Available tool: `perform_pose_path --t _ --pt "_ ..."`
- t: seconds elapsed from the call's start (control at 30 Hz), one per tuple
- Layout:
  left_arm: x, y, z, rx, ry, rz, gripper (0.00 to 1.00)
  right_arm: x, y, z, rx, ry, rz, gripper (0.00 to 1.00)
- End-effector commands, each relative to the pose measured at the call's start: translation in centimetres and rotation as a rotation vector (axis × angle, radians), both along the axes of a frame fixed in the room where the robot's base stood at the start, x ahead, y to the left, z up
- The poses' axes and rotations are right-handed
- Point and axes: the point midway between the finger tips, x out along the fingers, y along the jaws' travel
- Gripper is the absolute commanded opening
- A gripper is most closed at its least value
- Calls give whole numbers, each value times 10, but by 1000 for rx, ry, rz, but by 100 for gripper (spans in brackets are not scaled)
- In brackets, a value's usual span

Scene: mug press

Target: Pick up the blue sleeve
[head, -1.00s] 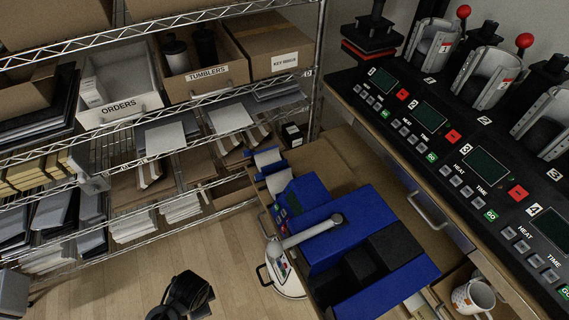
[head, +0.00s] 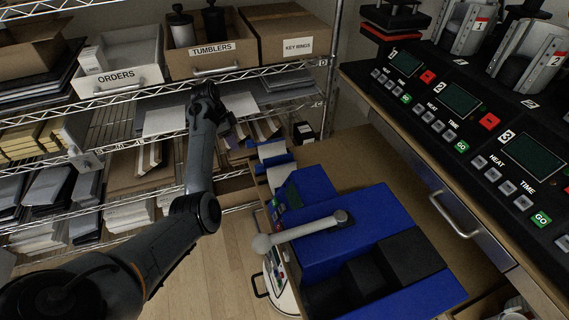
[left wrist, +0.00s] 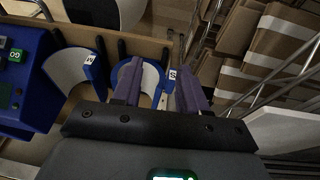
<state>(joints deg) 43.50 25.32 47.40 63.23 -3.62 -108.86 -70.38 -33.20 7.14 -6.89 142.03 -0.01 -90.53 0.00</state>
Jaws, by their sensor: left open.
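Two curved sleeves with blue outsides and pale insides stand in a tan tray beside the blue machine. In the left wrist view, the sleeve tagged M (left wrist: 70,68) is at the left. The sleeve tagged S (left wrist: 151,82) shows between the fingers of my left gripper (left wrist: 160,85). The gripper is open, with purple fingers; I cannot tell whether they touch the sleeve. In the head view the sleeves (head: 271,150) are small, right of my left gripper (head: 240,138), whose fingertips are hard to make out. My right gripper is not seen.
The blue machine (head: 345,225) with a grey lever fills the bench's near part. Wire shelves with the ORDERS bin (head: 118,62) and TUMBLERS box (head: 211,52) stand behind my left arm. A black press console (head: 470,120) is at right. Bench surface between is clear.

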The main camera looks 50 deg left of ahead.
Motion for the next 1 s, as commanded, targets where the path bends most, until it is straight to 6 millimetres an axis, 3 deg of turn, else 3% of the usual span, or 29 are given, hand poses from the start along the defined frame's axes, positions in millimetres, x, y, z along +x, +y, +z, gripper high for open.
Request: perform_pose_path --t 0.1,0.27,1.0 --pt "17 7 31 4 -84 13 43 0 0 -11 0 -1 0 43" --pt "30 6 45 5 -127 13 43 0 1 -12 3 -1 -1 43" --pt "55 -2 -20 5 -130 14 43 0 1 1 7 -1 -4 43"
